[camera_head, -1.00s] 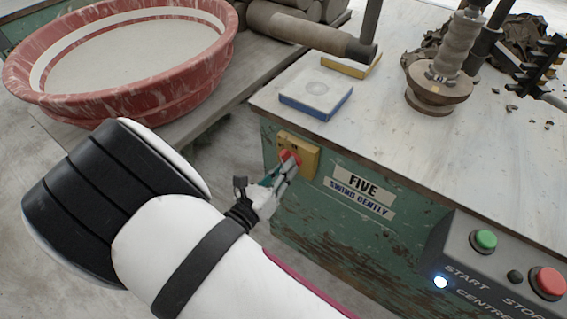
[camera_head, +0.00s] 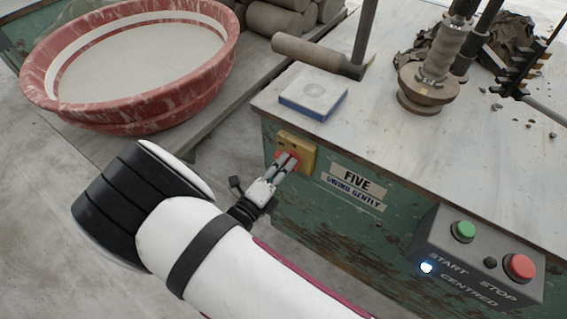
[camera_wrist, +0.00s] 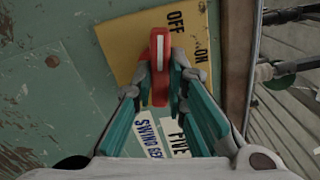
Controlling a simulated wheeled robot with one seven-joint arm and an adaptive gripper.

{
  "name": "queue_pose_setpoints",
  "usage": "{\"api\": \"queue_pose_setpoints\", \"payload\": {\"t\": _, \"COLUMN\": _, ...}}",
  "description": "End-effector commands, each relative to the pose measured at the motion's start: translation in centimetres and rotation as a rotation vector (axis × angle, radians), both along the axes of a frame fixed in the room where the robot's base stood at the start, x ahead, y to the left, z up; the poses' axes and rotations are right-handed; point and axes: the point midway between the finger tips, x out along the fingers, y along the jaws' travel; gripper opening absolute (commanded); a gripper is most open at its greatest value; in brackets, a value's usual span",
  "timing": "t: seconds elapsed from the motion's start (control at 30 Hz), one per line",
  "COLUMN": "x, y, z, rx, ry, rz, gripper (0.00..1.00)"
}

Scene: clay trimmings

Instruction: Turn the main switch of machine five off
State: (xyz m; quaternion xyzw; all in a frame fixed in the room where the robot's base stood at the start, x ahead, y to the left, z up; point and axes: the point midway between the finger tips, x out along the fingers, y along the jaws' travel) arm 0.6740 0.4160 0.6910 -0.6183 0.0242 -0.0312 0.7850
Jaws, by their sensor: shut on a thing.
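The main switch is a red handle (camera_wrist: 160,45) with a white line on a yellow plate (camera_head: 304,147), set in the green side of machine five (camera_head: 395,235). In the wrist view the plate (camera_wrist: 120,30) reads OFF and ON. The handle's white line runs straight up the picture, a little left of the word OFF. My gripper (camera_head: 284,168) is at the plate, its two fingers shut on the handle, one on each side. The label FIVE (camera_head: 357,177) is just right of the plate.
A grey control box (camera_head: 475,262) with a green button (camera_head: 463,231), a red button (camera_head: 519,267) and a lit white-blue lamp (camera_head: 426,267) juts out at the lower right. A blue-edged block (camera_head: 313,95) lies on the machine top. A red basin (camera_head: 130,115) stands at the left.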

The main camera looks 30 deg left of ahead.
Motion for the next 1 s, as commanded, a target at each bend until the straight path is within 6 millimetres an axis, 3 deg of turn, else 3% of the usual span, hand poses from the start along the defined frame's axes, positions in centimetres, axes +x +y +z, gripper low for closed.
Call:
{"api": "queue_pose_setpoints", "payload": {"t": 0.4, "x": -0.2, "y": 0.08, "z": -0.18, "rx": -0.214, "ry": 0.02, "rz": 0.003, "gripper": 0.0}}
{"api": "queue_pose_setpoints", "payload": {"t": 1.0, "x": -0.23, "y": 0.11, "z": -0.26, "rx": -0.253, "ry": 0.025, "rz": 0.004, "gripper": 0.0}}
